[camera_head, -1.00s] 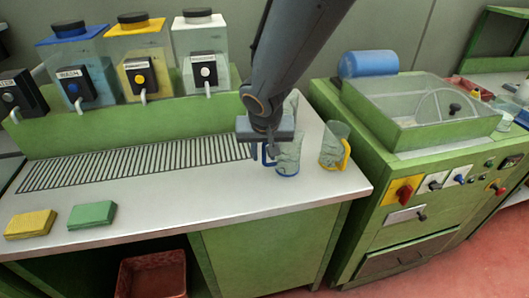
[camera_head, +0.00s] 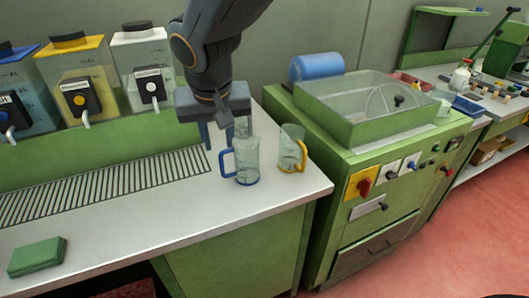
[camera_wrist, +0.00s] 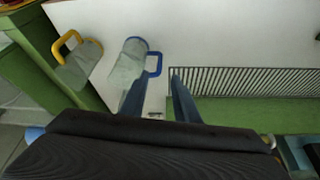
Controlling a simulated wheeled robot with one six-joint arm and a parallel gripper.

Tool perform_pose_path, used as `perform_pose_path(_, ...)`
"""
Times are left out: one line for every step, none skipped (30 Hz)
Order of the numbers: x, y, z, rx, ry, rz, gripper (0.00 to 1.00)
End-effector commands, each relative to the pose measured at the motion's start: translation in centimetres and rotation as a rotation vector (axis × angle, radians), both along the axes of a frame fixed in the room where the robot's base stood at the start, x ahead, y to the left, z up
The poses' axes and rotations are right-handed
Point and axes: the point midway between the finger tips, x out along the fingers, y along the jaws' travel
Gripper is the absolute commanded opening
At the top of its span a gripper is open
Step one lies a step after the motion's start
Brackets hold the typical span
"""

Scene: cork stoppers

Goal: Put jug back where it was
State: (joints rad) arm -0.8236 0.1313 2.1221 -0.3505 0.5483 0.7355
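A clear jug with a blue handle and blue base (camera_head: 247,163) stands upright on the pale counter near its right end. Its handle points left in the head view. It also shows in the wrist view (camera_wrist: 126,64). A similar clear jug with a yellow handle (camera_head: 290,150) stands just right of it, and it shows at the upper left of the wrist view (camera_wrist: 78,66). My gripper (camera_head: 224,138) is open and empty, above and behind the blue-handled jug. In the wrist view its two spread fingers (camera_wrist: 158,92) point toward the blue handle, apart from it.
A slatted drain grate (camera_head: 110,185) lies left of the jugs. Dispensers with blue, yellow and white lids (camera_head: 145,65) stand behind it. A green sponge (camera_head: 37,257) lies at the front left. A green machine (camera_head: 370,150) stands right of the counter, across a gap.

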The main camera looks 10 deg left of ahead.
Motion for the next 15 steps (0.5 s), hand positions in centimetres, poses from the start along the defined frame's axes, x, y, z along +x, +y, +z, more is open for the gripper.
perform_pose_path(0.0,0.0,0.0,0.000,0.000,0.000,0.28)
perform_pose_path(0.0,0.0,0.0,0.000,0.000,0.000,0.28)
perform_pose_path(0.0,0.0,0.0,0.000,0.000,0.000,0.28)
perform_pose_path(0.0,0.0,0.0,0.000,0.000,0.000,0.28)
perform_pose_path(0.0,-0.1,0.0,-0.001,0.001,-0.001,0.28)
perform_pose_path(0.1,-0.4,-0.1,-0.002,0.002,-0.005,0.28)
perform_pose_path(0.3,-0.9,-0.3,-0.005,0.006,-0.010,0.28)
perform_pose_path(0.5,-1.6,-0.5,-0.010,0.010,-0.015,0.28)
perform_pose_path(0.8,-2.8,-0.9,-0.015,0.019,-0.027,0.28)
perform_pose_path(1.1,-3.9,-1.3,-0.022,0.027,-0.037,0.28)
perform_pose_path(1.4,-5.4,-1.7,-0.030,0.037,-0.050,0.28)
perform_pose_path(1.7,-7.5,-2.4,-0.039,0.053,-0.069,0.28)
perform_pose_path(1.9,-9.2,-3.0,-0.048,0.065,-0.084,0.28)
perform_pose_path(2.0,-11.1,-3.5,-0.055,0.081,-0.100,0.28)
perform_pose_path(2.0,-13.6,-4.3,-0.065,0.101,-0.120,0.28)
